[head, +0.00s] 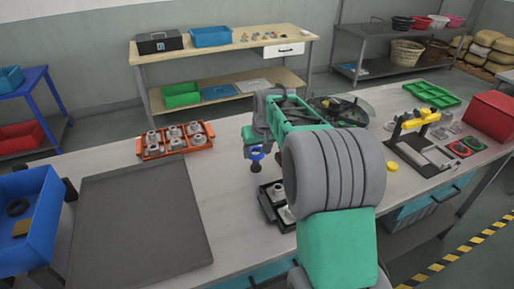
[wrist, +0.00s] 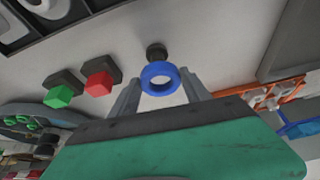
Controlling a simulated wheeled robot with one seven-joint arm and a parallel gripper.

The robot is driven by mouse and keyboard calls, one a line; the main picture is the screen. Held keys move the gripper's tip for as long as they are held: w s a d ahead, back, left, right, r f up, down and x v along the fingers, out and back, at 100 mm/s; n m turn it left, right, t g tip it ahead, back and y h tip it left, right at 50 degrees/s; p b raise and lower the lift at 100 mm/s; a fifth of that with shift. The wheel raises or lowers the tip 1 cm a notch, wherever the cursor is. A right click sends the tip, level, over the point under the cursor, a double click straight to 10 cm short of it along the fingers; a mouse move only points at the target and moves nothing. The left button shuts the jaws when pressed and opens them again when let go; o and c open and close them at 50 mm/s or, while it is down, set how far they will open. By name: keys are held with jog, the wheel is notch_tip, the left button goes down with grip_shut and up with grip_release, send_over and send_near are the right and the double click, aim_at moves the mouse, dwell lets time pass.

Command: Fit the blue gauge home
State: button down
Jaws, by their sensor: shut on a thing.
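The blue gauge (head: 256,154) has a blue ring and a dark lower end. It hangs from my gripper (head: 255,149) above the bench, behind and left of a black fixture (head: 267,208) with pale round fittings. In the wrist view, the blue ring (wrist: 147,80) sits between the two grey fingers of my gripper (wrist: 162,82), with its dark end beyond it. The gripper is shut on the gauge. Part of the black fixture (wrist: 85,12) shows at the upper left of the wrist view. My arm hides the fixture's right side in the head view.
An orange tray (head: 176,153) of several grey parts stands at the back left. A dark mat (head: 140,225) and a blue bin (head: 45,200) lie left. Red (wrist: 99,83) and green (wrist: 59,96) pieces show in the wrist view. A yellow-topped stand (head: 420,118) is right.

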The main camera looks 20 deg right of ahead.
aim_at(258, 160)
jog(key=shift+f, duration=0.65)
jog(key=shift+f+b, duration=1.65)
jog(key=shift+f, duration=0.3)
dwell(3.6)
jog(key=shift+c, duration=2.2)
grip_release()
jog(key=v, duration=0.7)
jog(key=shift+s+r+b, duration=0.25)
jog(key=shift+r+b, duration=0.05)
jog(key=shift+r, duration=0.05)
